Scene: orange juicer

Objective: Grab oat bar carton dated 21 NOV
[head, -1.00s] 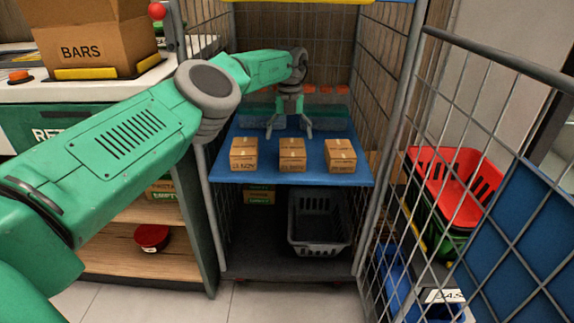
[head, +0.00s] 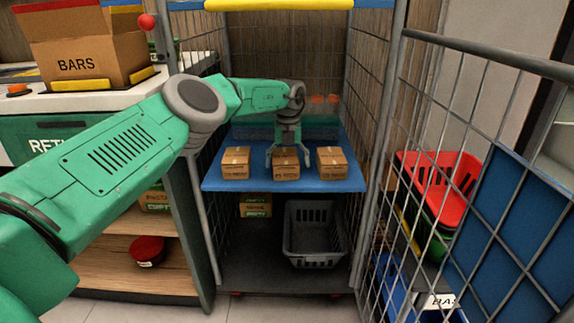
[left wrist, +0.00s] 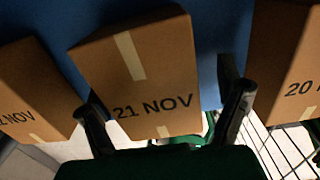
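Three small brown cartons stand in a row on the blue shelf (head: 330,184). The middle carton (head: 286,170) reads "21 NOV" in the left wrist view (left wrist: 150,85). The right carton (head: 332,165) begins "20 N" in the wrist view (left wrist: 285,65); the rest is cut off. The left carton (head: 235,163) shows only part of its date, ending in "NOV". My left gripper (head: 284,153) is open over the middle carton, with one finger toward each side of it. Whether the fingers touch it I cannot tell. My right gripper is not in view.
Mesh side walls and posts of the cage (head: 375,150) flank the shelf closely. A yellow bar (head: 280,4) crosses above. A counter with a BARS box (head: 80,60) stands at left.

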